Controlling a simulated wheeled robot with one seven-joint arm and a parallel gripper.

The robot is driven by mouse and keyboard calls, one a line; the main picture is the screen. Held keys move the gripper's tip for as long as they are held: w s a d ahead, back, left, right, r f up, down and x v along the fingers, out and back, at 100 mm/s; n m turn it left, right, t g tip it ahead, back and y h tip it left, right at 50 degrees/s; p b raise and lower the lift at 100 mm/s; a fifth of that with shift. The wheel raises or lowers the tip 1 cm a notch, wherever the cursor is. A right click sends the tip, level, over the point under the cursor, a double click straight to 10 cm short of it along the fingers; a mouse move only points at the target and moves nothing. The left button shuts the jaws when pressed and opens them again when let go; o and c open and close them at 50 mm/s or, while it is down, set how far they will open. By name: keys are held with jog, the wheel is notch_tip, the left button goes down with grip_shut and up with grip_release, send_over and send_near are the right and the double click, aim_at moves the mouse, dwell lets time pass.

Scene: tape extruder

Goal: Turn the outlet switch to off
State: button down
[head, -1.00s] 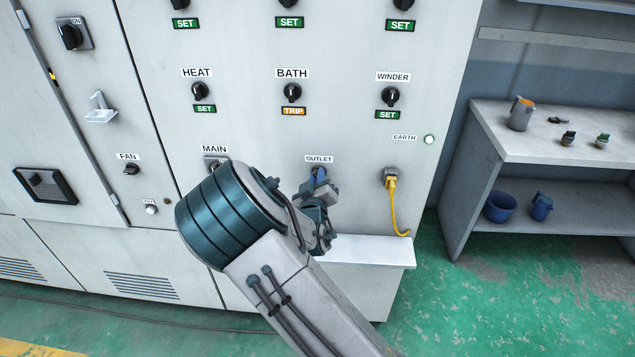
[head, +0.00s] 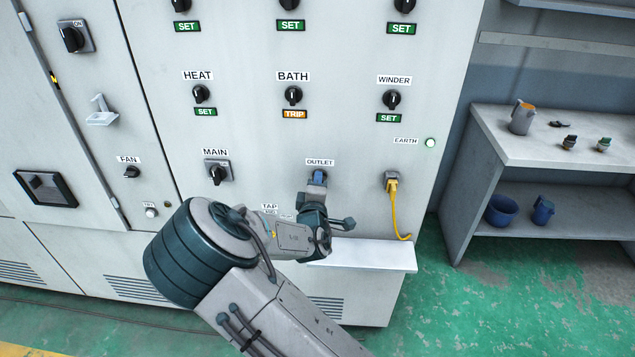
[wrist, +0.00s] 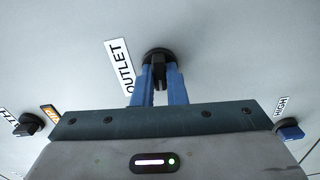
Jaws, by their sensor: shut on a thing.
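The outlet switch (wrist: 158,58) is a black round knob under the OUTLET label (head: 320,162) on the grey cabinet front. In the wrist view its grip sits between the two blue fingers of my gripper (wrist: 158,82), which are shut on it. In the head view my gripper (head: 318,178) reaches up to the switch from below and hides most of it. The OUTLET label (wrist: 119,66) stands tilted beside the knob in the wrist view.
The MAIN switch (head: 217,173) is to the left and a yellow plug and cable (head: 393,195) to the right. A white ledge (head: 370,254) juts out below. HEAT (head: 201,94), BATH (head: 293,95) and WINDER (head: 391,99) knobs are above. A shelf bench (head: 490,120) stands at right.

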jog(key=shift+n, duration=0.6)
jog(key=c, duration=1.5)
grip_release()
jog(key=shift+o, duration=0.2)
jog(key=shift+s, duration=0.1)
jog(key=s+b, duration=0.1)
jog(key=s, duration=1.2)
jog(key=shift+s+a, duration=0.25)
jog(key=shift+s, duration=0.1)
